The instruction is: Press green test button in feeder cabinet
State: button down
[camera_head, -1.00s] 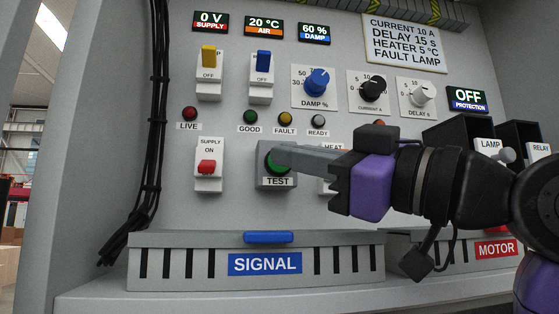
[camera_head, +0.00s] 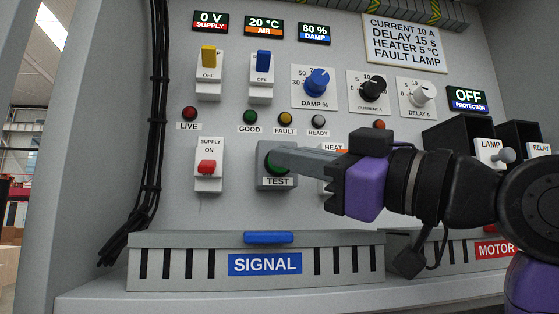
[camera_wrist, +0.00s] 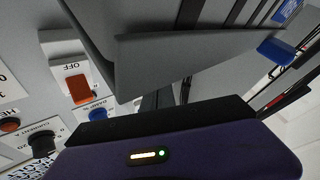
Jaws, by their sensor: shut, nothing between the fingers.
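The green test button (camera_head: 270,162) sits on a grey box above the TEST label (camera_head: 278,181) in the head view. My gripper (camera_head: 279,158) is shut and empty, and its fingertips are at the button, covering much of its face. Only the button's left and lower edge shows, dark green. I cannot tell whether the tips touch it or how far it is pushed in. In the wrist view the grey fingers (camera_wrist: 125,55) reach away from the purple gripper body, and the button is hidden.
A red SUPPLY switch (camera_head: 207,167) is left of the test box. The HEAT switch (camera_head: 328,183) is partly hidden behind my gripper; its orange rocker (camera_wrist: 78,88) shows in the wrist view. The SIGNAL duct (camera_head: 200,262) with a blue handle (camera_head: 268,238) runs below. Black cables (camera_head: 152,150) hang at left.

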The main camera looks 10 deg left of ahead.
jog(key=shift+w+a, duration=0.15)
jog(key=shift+w, duration=0.35)
dwell(0.4)
jog(key=shift+s, duration=0.1)
jog(key=shift+s+d, duration=0.3)
jog(key=shift+s, duration=0.6)
jog(key=shift+s, duration=0.1)
jog(key=shift+s+d+b, duration=0.2)
jog(key=shift+s+d, duration=0.1)
jog(key=shift+s, duration=0.65)
jog(key=shift+s+d+b, duration=0.25)
jog(key=shift+s, duration=0.65)
jog(key=shift+s+d+b, duration=0.2)
jog(key=shift+s+d, duration=0.1)
jog(key=shift+s, duration=0.65)
